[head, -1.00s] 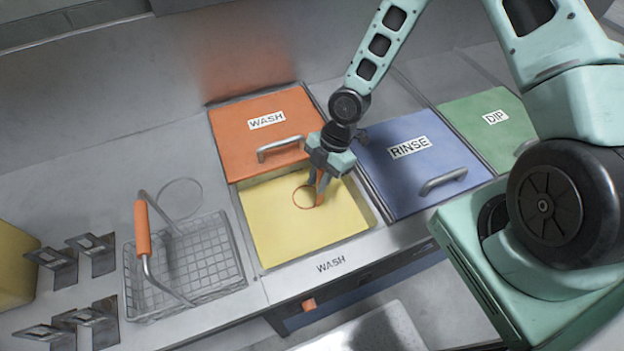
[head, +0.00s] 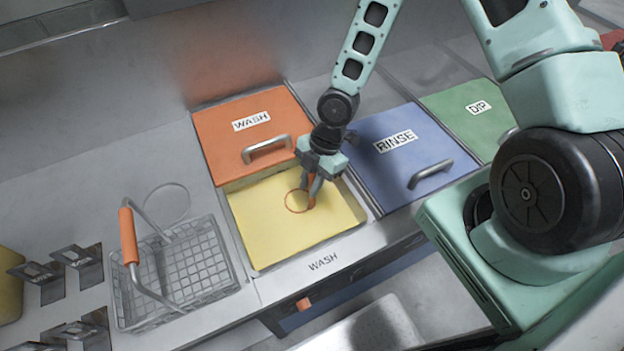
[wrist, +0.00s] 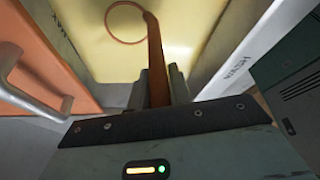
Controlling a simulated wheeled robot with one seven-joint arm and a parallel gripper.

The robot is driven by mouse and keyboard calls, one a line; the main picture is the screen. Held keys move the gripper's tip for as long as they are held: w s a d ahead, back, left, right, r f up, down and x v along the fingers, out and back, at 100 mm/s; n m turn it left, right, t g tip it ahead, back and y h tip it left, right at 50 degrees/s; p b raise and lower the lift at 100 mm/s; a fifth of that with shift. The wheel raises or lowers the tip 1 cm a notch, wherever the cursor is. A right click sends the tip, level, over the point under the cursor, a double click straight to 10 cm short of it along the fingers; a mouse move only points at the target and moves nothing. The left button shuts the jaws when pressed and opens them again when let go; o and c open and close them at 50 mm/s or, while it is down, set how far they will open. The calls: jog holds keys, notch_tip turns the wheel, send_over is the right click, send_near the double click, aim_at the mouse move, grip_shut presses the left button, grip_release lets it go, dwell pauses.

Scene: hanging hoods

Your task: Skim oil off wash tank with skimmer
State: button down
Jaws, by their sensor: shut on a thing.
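The wash tank (head: 262,248) is open at the front, with yellow liquid (head: 265,225) filling the opening. Its orange lid (head: 222,155), labelled WASH, lies behind the opening. My gripper (head: 314,190) is over the right part of the opening, shut on the orange handle of the skimmer (head: 297,208). The skimmer's thin orange ring shows against the yellow surface. In the wrist view the skimmer (wrist: 155,55) runs up from between the fingers, its ring at the upper left. I cannot tell whether the ring touches the liquid.
A wire basket (head: 205,275) with an orange grip stands left of the tank. Several metal hooks or clips (head: 78,262) lie further left. The blue RINSE lid (head: 385,165) and green DIP lid (head: 455,115) are shut on the right.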

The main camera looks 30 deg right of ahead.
jog(key=shift+r, duration=0.15)
notch_tip(320, 180, up, 14)
jog(key=p, duration=1.2)
jog(key=shift+f, duration=0.3)
